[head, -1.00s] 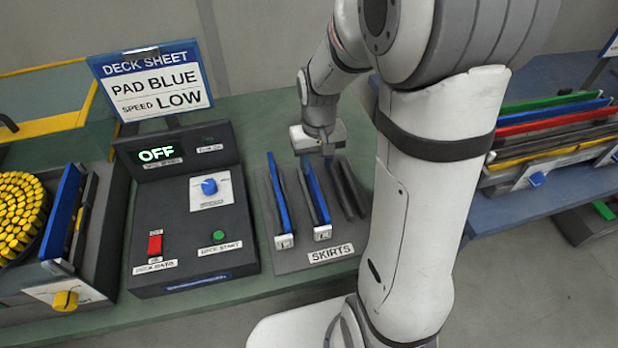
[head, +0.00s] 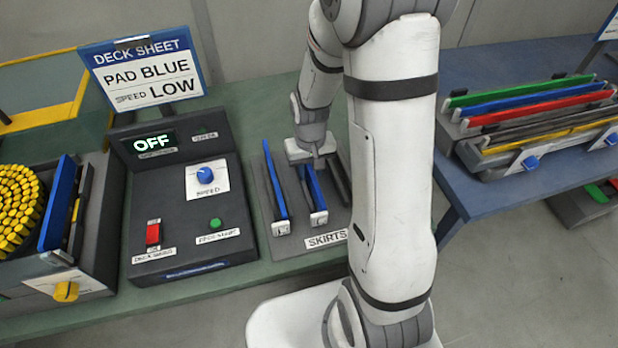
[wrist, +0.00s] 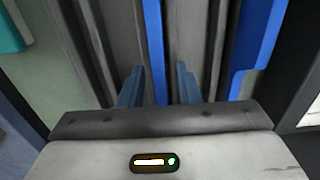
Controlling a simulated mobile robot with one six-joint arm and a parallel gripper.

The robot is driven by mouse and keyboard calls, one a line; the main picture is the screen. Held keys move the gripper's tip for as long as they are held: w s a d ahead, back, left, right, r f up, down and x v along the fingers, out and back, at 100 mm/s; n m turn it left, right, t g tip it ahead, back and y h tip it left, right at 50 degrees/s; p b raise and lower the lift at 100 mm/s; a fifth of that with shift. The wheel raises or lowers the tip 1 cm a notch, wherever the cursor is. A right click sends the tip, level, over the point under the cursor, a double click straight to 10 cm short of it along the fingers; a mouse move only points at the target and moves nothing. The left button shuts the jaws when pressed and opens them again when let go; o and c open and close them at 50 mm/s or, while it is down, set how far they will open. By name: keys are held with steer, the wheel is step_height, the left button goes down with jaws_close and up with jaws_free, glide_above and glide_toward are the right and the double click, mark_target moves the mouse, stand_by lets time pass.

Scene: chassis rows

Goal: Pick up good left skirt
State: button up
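Two blue skirts with white end tags stand on a grey rack (head: 300,246) labelled SKIRTS. The left blue skirt (head: 276,180) stands clear of my gripper, and the right blue skirt (head: 314,188) is under it. The letters on the tags are too small to read surely. My gripper (head: 317,165) points down over the far part of the right blue skirt. In the wrist view, my fingers (wrist: 158,88) are apart, one on each side of a blue strip (wrist: 153,45), with gaps to it. Another blue skirt (wrist: 257,45) shows at right there.
Dark strips (head: 340,178) stand just right of the blue skirts. A control console (head: 183,200) reading OFF stands to the left, below a deck sheet sign (head: 146,75) saying PAD BLUE, SPEED LOW. A blue table (head: 485,190) at right holds a rack of coloured strips (head: 540,105).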

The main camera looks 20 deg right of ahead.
jaws_close()
steer(key=shift+r, duration=0.15)
stand_by(0.4)
